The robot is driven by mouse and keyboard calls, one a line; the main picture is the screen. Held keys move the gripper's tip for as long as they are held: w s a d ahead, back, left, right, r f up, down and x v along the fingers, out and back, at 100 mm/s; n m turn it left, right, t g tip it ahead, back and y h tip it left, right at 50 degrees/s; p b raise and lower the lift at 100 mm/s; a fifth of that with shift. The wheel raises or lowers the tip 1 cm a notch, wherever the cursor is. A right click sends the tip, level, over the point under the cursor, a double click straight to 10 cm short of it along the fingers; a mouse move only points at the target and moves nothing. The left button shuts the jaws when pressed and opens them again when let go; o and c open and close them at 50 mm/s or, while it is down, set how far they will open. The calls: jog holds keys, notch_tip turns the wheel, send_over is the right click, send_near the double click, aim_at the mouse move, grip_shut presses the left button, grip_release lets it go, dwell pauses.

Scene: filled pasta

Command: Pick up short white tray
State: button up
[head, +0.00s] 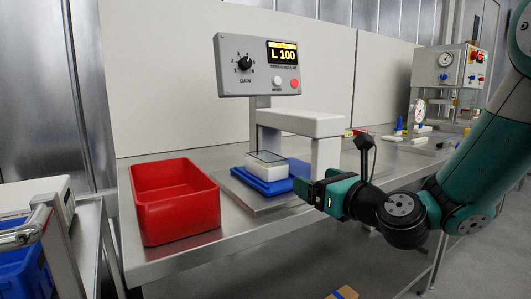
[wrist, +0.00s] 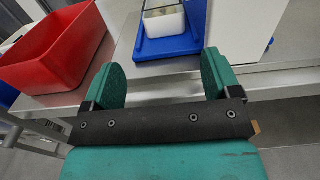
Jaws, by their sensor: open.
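The short white tray (head: 267,171) has a clear lid and sits on a blue base (head: 263,186) under the white arch of the bench device. In the wrist view the white tray (wrist: 164,24) shows at the top, cut off by the frame edge, on the blue base (wrist: 168,47). My gripper (head: 305,186) is in front and to the right of the tray, apart from it. In the wrist view my gripper (wrist: 160,75) has its two green fingers spread wide with nothing between them.
A red bin (head: 176,200) stands left of the device, and it also shows in the wrist view (wrist: 50,50). The white arch (head: 325,150) stands close to the tray's right side. A display box (head: 258,65) rises behind. The bench's front edge (head: 230,245) lies below my gripper.

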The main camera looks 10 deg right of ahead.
jog(key=w+p, duration=0.1)
jog(key=p, duration=0.6)
send_near(279, 162)
jog(key=x, duration=0.3)
jog(key=shift+w+a, duration=0.2)
jog(key=shift+w+a+f, duration=0.15)
jog(key=shift+w, duration=0.3)
jog(key=p+x, duration=0.2)
jog(key=r+p+x, duration=0.1)
jog(key=p+x, duration=0.1)
jog(key=p, duration=0.1)
jog(key=shift+w, duration=0.2)
jog(key=shift+w+f, duration=0.35)
jog(key=shift+w, duration=0.05)
jog(key=c, duration=0.7)
jog(key=shift+o, duration=0.2)
jog(key=shift+r, duration=0.1)
